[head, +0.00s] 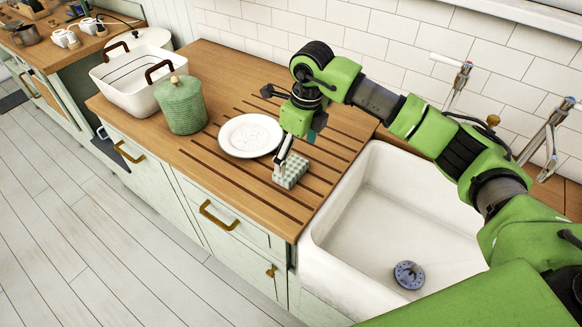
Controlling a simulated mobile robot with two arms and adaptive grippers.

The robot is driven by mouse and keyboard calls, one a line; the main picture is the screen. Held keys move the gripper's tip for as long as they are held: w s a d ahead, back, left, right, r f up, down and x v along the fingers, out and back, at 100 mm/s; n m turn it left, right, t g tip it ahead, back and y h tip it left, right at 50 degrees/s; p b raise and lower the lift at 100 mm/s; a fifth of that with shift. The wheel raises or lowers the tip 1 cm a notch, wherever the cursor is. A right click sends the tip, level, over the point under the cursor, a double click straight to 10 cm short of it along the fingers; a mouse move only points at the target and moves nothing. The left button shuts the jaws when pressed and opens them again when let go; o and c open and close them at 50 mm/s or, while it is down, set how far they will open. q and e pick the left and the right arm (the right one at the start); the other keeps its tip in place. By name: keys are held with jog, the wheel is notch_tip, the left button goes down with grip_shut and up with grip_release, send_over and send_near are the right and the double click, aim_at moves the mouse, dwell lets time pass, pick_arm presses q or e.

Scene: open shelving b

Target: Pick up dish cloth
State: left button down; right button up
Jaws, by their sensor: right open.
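The dish cloth (291,170) is a small folded cloth with a green and white check. It lies on the grooved wooden counter (222,182), left of the sink. My right gripper (283,160) reaches down from above with its fingers at the cloth's upper left side. The gripper is open. Whether a finger touches the cloth, I cannot tell. My left gripper is not in view.
A white plate (250,135) lies just left of the gripper. A green lidded jar (182,106) and a white basin with dark handles (127,88) stand farther left. The white sink (385,215) is to the right, with taps (547,137) behind it.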

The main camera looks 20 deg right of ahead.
aim_at(291, 167)
jog(key=f+p, duration=0.1)
jog(key=f, duration=0.2)
jog(key=a+f+p, duration=0.1)
jog(key=f, duration=0.1)
jog(key=shift+w+f+p, duration=0.15)
jog(key=shift+w+p, duration=0.2)
jog(key=shift+w, duration=0.05)
jog(key=shift+f, duration=0.25)
jog(key=c, duration=1.1)
jog(key=shift+r, duration=0.15)
jog(key=shift+r, duration=0.25)
notch_tip(291, 167, up, 2)
jog(key=shift+w+r+b, duration=0.1)
jog(key=shift+b, duration=0.45)
jog(key=s+a+r, duration=0.1)
jog(key=s+a+r+b, duration=0.1)
jog(key=r, duration=0.1)
jog(key=s+a+r+b, duration=0.1)
jog(key=r, duration=0.1)
jog(key=shift+s+r, duration=0.1)
jog(key=shift+s, duration=0.15)
jog(key=s+a+r+b, duration=0.3)
jog(key=s+a+r, duration=0.2)
jog(key=s, duration=0.2)
jog(key=shift+s+a, duration=0.35)
jog(key=shift+a, duration=0.05)
